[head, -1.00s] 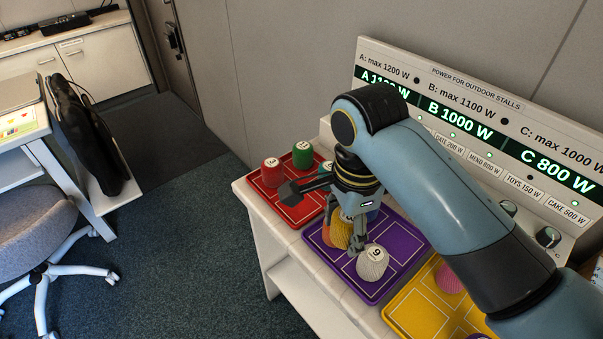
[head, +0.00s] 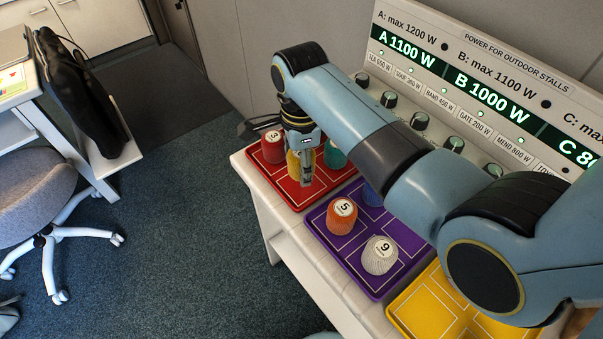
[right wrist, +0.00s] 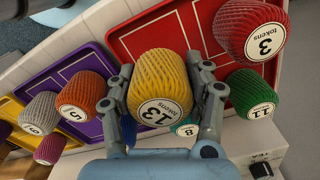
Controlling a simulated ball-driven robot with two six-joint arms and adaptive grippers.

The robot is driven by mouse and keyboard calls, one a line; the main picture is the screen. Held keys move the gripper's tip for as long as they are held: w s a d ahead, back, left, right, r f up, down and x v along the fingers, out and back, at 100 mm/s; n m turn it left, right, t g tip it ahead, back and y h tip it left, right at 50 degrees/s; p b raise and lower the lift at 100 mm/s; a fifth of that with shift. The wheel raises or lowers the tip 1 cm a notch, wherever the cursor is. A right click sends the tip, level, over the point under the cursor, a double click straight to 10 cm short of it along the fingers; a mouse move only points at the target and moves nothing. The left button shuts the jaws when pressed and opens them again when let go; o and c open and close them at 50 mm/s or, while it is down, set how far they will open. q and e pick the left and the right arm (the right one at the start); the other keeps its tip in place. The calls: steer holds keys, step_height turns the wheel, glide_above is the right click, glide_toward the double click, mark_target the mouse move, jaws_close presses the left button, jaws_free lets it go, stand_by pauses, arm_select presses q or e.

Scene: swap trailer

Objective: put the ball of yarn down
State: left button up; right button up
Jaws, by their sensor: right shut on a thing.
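My right gripper (head: 305,177) is shut on a yellow ball of yarn (right wrist: 159,88), whose label reads 13 tokens. In the head view, the yellow yarn (head: 294,163) is over the red tray (head: 303,199), mostly behind the fingers. Whether it touches the tray I cannot tell. The red tray also holds a red yarn ball marked 3 (head: 273,148) and a teal one (head: 334,154). The right wrist view also shows a green ball marked 11 (right wrist: 252,93) next to the red one. My left gripper is not in view.
The purple tray (head: 358,276) holds an orange ball marked 5 (head: 342,217), a grey ball marked 9 (head: 380,254) and a blue one (head: 372,195). A yellow tray (head: 428,307) is at the near right. A power panel (head: 470,85) with knobs stands behind.

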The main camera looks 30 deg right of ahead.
steer(key=shift+f, duration=2)
steer(key=o, duration=0.8)
steer(key=shift+o, duration=0.2)
step_height(320, 180, up, 12)
steer(key=shift+r+p, duration=0.1)
steer(key=shift+p, duration=0.25)
